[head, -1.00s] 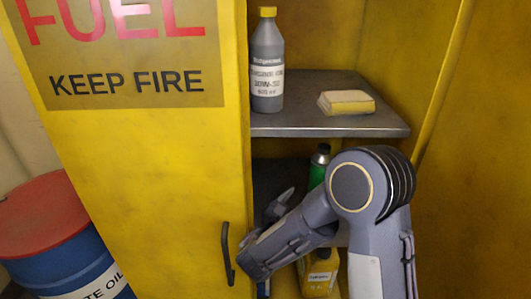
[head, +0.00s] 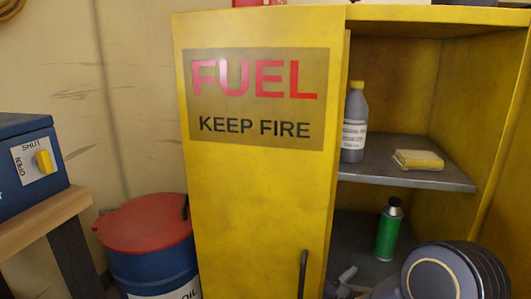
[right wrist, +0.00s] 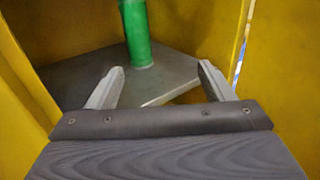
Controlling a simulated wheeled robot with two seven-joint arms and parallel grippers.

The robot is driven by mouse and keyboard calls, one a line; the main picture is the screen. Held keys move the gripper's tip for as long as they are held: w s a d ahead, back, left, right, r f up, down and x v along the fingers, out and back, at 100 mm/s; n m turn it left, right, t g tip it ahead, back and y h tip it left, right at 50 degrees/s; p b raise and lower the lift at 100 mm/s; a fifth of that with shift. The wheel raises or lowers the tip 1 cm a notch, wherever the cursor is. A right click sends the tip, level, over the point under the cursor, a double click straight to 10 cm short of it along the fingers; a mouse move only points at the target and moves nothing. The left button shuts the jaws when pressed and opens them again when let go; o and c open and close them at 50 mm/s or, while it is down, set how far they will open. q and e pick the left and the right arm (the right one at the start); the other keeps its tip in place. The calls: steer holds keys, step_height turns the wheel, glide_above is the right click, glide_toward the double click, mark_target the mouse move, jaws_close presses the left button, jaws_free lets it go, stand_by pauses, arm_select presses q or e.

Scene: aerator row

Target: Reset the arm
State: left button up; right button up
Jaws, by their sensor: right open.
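My right gripper (head: 345,280) shows in part at the lower edge of the head view, inside the yellow cabinet (head: 400,90), with my arm's large round joint at the lower right. In the right wrist view, my right gripper (right wrist: 160,68) is open, its two pale fingers apart with nothing between them. Beyond the fingers, a green can (right wrist: 136,35) stands upright on the grey lower shelf (right wrist: 80,78); no contact shows. The can also stands in the head view (head: 388,232), right of my gripper. My left gripper is not in view.
The yellow cabinet door (head: 255,190) stands open left of the gripper, with a dark handle (head: 302,272). Above is a grey upper shelf (head: 400,175) with a grey bottle (head: 354,130) and a yellow block (head: 418,160). A blue drum (head: 155,272) stands left of the door.

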steer(key=s+d+m+g, duration=0.7)
steer(key=s+d, duration=0.1)
steer(key=s, duration=0.2)
steer(key=s+a+f+m+g+y, duration=0.2)
steer(key=s+m+y, duration=0.3)
steer(key=s+m, duration=0.25)
steer(key=s+a+f+m+g+y, duration=0.1)
steer(key=s+m+g+y, duration=0.1)
steer(key=s+m+y, duration=0.55)
steer(key=s+a+r+m+t+y, duration=0.35)
steer(key=a+m+t+y, duration=0.2)
steer(key=a, duration=0.35)
arm_select(q)
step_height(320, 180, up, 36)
steer(key=p, duration=3.6)
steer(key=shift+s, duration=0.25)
arm_select(e)
step_height(320, 180, up, 36)
steer(key=shift+w+d+r+g+h, duration=0.2)
steer(key=shift+w+d+g+h, duration=0.05)
steer(key=shift+w+g+h, duration=0.2)
